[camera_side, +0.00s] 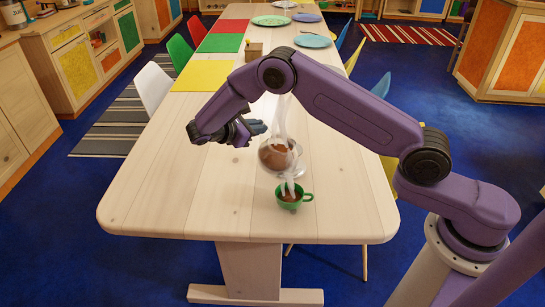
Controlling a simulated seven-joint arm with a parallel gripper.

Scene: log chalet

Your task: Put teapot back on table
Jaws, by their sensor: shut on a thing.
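A clear glass teapot (274,158) with brown tea in it is near the front of the long pale wooden table (165,190). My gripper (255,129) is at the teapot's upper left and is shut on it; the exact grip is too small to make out. I cannot tell whether the teapot's base touches the table or hangs a little above it. A green cup (290,199) with brown liquid stands upright on the table just in front of the teapot. Pale steam rises from the cup and around the teapot.
The tabletop left of the teapot and its front right part are clear. Behind are yellow (203,76), green (221,43) and red mats, a small wooden holder (253,51) and several plates, including a blue one (313,41). Chairs, including a white one (153,87), line the sides.

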